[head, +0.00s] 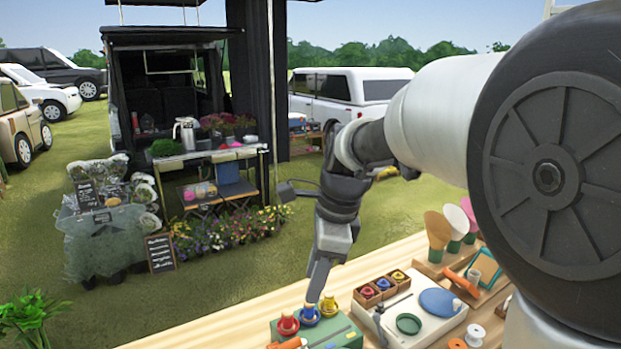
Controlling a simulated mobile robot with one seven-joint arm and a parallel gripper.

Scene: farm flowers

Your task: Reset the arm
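My arm reaches in from the right, and my gripper (314,298) points down over the front of the wooden table (262,312). Its fingers overlap in this view, so the gap between them is hidden. The fingertips end right at the top of a blue peg-like piece (309,314); I cannot tell whether they touch it. A red piece (288,324) stands just left of the blue one and a yellow piece (329,305) just right. All three stand on a green box (344,334).
A wooden tray with small red, blue and yellow pieces (382,288) lies right of my gripper. Beside it are a pale board with a blue disc (440,302), a green dish (408,323), spools (475,334) and upright paddles (438,230). Grass, a flower stall and vehicles lie beyond.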

